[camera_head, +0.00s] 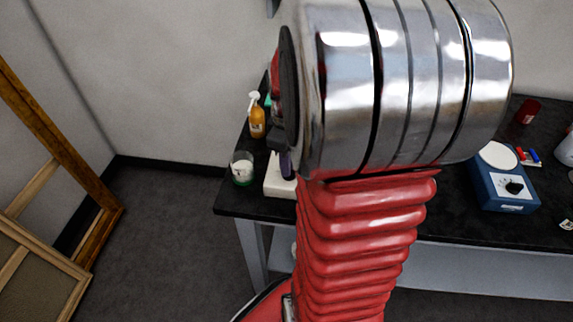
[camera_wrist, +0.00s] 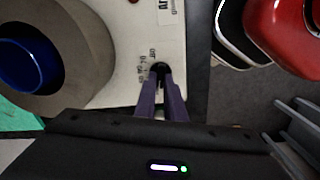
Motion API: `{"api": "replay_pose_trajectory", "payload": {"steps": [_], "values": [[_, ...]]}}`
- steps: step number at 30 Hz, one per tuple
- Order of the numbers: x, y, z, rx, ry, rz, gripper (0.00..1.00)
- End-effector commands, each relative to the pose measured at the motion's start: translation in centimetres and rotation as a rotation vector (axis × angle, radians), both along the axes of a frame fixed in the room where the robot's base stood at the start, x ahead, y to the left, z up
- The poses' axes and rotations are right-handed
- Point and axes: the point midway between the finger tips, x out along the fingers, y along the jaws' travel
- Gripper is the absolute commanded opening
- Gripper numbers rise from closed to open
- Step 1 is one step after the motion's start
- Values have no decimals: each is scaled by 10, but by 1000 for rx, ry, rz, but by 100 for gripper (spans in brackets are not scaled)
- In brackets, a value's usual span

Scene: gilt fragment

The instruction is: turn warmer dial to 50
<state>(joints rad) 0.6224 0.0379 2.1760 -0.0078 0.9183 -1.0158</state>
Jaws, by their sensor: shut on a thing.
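The warmer is a white box (camera_head: 277,185) at the left front of the black table, partly hidden by my arm in the head view. In the wrist view its white face (camera_wrist: 125,30) carries small printed marks around a small black dial (camera_wrist: 160,66). In the head view the gripper (camera_head: 286,164) shows only in part.
A thick grey ring (camera_wrist: 85,75) with a blue inside (camera_wrist: 25,62) is beside the dial. A beaker (camera_head: 243,169) and an orange pump bottle (camera_head: 256,121) stand close to the warmer. A blue device (camera_head: 508,197) and a red cup (camera_head: 528,111) stand at the right.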

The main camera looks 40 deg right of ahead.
Motion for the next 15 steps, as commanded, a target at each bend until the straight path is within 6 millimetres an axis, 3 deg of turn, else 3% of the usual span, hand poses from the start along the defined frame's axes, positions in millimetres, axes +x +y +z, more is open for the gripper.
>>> {"api": "replay_pose_trajectory", "payload": {"steps": [15], "values": [[-2,-1,-2,14,8,-135,0]]}}
